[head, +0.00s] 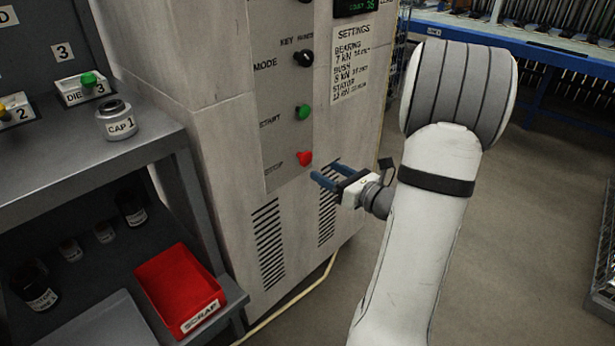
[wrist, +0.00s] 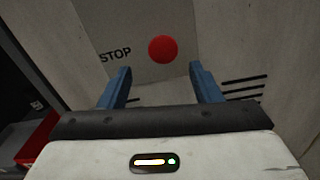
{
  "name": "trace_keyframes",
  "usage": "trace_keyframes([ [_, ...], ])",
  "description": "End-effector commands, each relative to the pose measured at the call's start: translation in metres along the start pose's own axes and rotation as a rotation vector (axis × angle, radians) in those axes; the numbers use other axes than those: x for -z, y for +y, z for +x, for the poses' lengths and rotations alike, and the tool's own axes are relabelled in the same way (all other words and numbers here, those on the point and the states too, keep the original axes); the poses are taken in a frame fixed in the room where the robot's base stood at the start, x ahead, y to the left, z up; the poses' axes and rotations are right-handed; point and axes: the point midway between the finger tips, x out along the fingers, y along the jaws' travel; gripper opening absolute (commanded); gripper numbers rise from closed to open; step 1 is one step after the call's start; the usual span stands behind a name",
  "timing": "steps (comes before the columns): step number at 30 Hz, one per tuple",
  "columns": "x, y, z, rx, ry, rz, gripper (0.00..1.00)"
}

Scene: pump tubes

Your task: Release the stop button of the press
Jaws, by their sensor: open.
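The red stop button (head: 304,158) sits low on the press's control panel (head: 285,130), beside the label STOP. It also shows in the wrist view (wrist: 163,49), straight ahead between the finger lines and beyond the fingertips. My gripper (head: 328,174) is just to the right of and below the button in the head view. Its two blue fingers stand apart, with nothing between them in the wrist view (wrist: 160,72). The fingers look clear of the button, but the exact gap cannot be told. Whether the button is pressed in cannot be told.
Above the stop button are the green start button (head: 302,112) and the black mode knob (head: 304,58). Vent slots (head: 268,243) lie below. A red scrap bin (head: 180,290) and a grey shelf bench (head: 150,142) stand at the left. Floor is open at the right.

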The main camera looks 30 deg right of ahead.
Motion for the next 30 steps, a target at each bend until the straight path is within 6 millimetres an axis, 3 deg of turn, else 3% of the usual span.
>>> trace_keyframes([
  [4, 0.004, -0.005, 0.011, 0.013, -0.008, 0.009, 0.58],
  [15, 0.003, -0.004, 0.067, 0.009, -0.007, 0.007, 0.58],
  [27, 0.001, -0.004, 0.077, 0.011, -0.006, 0.008, 0.58],
  [30, 0.001, -0.004, 0.077, 0.011, -0.006, 0.008, 0.51],
])
